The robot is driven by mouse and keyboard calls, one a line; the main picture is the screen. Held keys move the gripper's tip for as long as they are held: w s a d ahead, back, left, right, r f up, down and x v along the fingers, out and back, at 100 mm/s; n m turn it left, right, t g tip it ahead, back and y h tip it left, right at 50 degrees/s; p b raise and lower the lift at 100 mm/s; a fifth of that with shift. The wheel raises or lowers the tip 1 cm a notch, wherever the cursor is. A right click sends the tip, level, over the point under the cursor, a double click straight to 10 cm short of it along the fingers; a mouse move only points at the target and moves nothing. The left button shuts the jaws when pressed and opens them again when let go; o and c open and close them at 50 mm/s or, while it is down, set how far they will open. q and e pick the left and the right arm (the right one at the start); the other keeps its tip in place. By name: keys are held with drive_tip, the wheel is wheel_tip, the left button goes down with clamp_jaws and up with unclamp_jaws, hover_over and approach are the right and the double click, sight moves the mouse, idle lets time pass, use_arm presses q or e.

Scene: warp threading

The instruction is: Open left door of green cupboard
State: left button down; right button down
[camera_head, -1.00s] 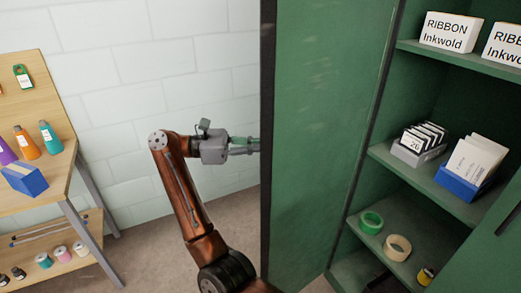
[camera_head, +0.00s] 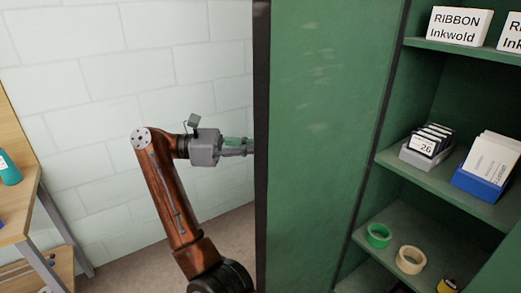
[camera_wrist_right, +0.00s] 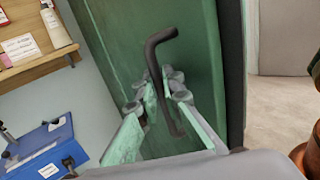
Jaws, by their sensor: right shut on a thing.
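The left door (camera_head: 320,140) of the green cupboard stands swung open in the head view, its dark free edge toward the left. My right gripper (camera_head: 236,146) comes up from below, left of that edge, and its fingertips are hidden behind the door. In the right wrist view, the dark bent door handle (camera_wrist_right: 158,55) passes between the pale green fingers of my right gripper (camera_wrist_right: 158,92), which is shut on it. The green door face (camera_wrist_right: 205,50) is behind the handle. My left gripper is not in view.
The cupboard's shelves (camera_head: 420,172) hold white ribbon boxes (camera_head: 458,26), card trays (camera_head: 428,142) and tape rolls (camera_head: 410,260). A wooden shelf unit (camera_head: 22,205) stands at the far left. Floor between it and the door is clear. In the right wrist view, a blue box (camera_wrist_right: 42,150) sits lower left.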

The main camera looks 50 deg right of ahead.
drive_tip(key=shift+d, duration=0.1)
drive_tip(key=c, duration=2.3)
unclamp_jaws()
drive_tip(key=shift+c, duration=0.2)
